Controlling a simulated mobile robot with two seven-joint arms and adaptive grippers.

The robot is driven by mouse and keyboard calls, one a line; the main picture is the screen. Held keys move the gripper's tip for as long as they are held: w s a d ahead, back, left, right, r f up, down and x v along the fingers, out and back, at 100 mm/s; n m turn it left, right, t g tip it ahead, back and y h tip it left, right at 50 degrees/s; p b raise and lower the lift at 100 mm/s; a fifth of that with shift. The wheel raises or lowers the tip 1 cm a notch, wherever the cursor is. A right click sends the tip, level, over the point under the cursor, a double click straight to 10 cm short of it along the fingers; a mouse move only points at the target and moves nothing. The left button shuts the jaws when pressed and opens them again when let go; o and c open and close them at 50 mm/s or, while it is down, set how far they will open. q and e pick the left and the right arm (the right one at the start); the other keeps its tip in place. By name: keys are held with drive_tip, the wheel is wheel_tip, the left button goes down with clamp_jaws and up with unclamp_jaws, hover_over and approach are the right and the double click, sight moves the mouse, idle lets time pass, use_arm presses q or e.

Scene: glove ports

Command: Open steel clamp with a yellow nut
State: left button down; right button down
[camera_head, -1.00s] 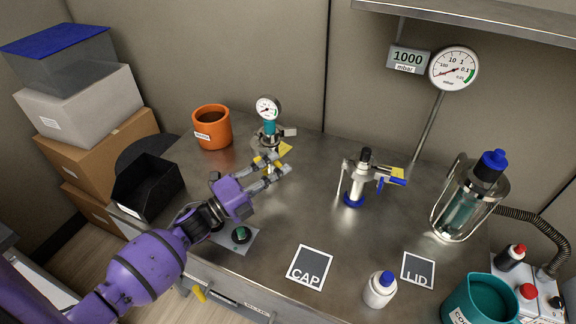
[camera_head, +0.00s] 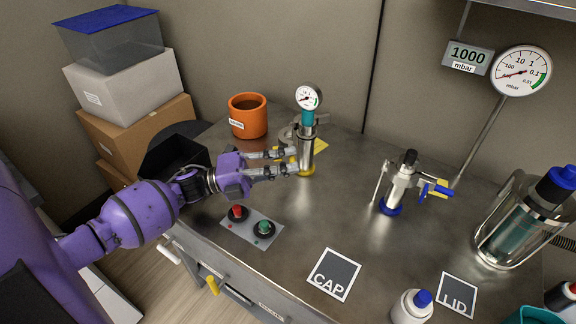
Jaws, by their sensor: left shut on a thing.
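A steel tube (camera_head: 305,152) with a yellow base ring stands upright at the back of the bench. It carries a teal section and a small round gauge (camera_head: 308,96). Grey metal of the steel clamp (camera_head: 288,133) shows just left of the tube, partly hidden. My left gripper (camera_head: 297,161) comes in from the left, its fingers level and ending at the tube's lower left side. It is shut, with a bit of yellow, seemingly the yellow nut (camera_head: 280,156), between the fingers. The nut is mostly hidden, and I cannot tell how far the clamp is open. My right gripper is not in view.
An orange pot (camera_head: 248,117) stands behind my left arm, and a black bin (camera_head: 172,158) to its left. A button panel (camera_head: 251,228) lies in front. A second fitting with blue parts (camera_head: 398,185) stands right. CAP (camera_head: 333,274) and LID (camera_head: 458,294) mats lie forward.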

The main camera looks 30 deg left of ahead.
use_arm(q)
drive_tip(key=shift+s+f, duration=0.15)
drive_tip(key=shift+f, duration=0.4)
drive_tip(key=c, duration=1.8)
unclamp_jaws()
drive_tip(key=shift+r, duration=0.1)
drive_tip(key=shift+r, duration=0.2)
